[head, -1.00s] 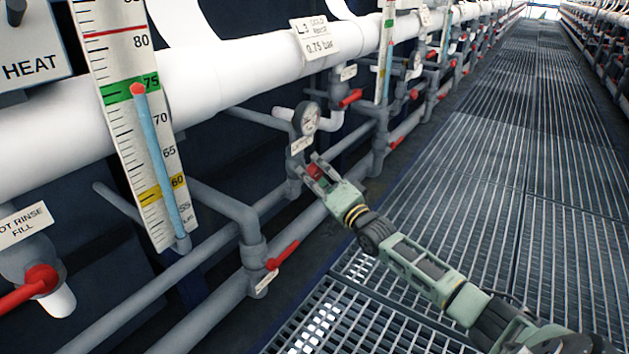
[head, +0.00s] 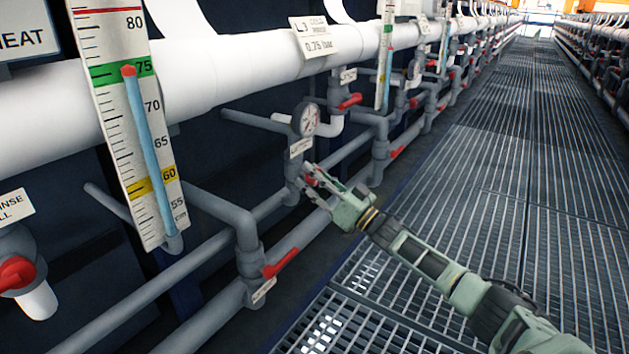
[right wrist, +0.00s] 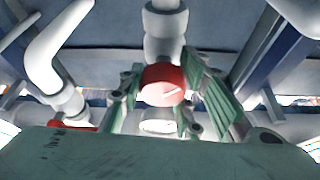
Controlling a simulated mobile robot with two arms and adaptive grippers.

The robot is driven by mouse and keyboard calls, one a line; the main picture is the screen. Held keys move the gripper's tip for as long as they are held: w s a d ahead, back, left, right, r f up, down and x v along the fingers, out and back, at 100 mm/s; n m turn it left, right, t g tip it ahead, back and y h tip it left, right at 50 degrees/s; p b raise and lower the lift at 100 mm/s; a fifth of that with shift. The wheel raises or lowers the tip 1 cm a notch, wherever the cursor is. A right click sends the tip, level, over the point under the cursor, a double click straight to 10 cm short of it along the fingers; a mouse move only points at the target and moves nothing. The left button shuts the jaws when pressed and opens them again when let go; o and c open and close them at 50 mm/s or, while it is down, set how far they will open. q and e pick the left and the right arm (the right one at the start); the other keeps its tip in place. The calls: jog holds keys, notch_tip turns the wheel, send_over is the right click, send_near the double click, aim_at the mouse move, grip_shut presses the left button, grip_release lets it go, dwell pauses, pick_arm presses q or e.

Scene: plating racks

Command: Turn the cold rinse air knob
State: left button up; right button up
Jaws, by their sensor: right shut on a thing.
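A red round knob (right wrist: 163,84) sits on a grey vertical pipe, between the two green fingers of my right gripper (head: 311,179). In the right wrist view the fingers stand on either side of the knob, shut on it. In the head view only small red parts of the knob (head: 310,180) show past the fingers. A round pressure gauge (head: 307,120) and a white tag (head: 300,147) are above it on the same pipe; the tag's text is too small to read. My left gripper is not in view.
Red valve levers are nearby, one (head: 281,262) in front of the knob and one (head: 349,101) behind. A level scale (head: 125,110) stands at left. The grating walkway (head: 480,170) is clear.

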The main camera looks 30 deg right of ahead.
jog(key=shift+d+r+n+y, duration=0.25)
jog(key=shift+d+n+y, duration=0.2)
jog(key=shift+n, duration=0.45)
jog(key=o, duration=1.1)
jog(key=shift+w, duration=0.1)
jog(key=shift+a, duration=0.1)
jog(key=shift+s+f, duration=0.15)
jog(key=shift+s, duration=0.05)
jog(key=shift+s+f, duration=0.15)
jog(key=shift+s, duration=0.05)
jog(key=v, duration=1.1)
jog(key=shift+s+d, duration=0.1)
jog(key=shift+d, duration=0.1)
jog(key=shift+c, duration=0.2)
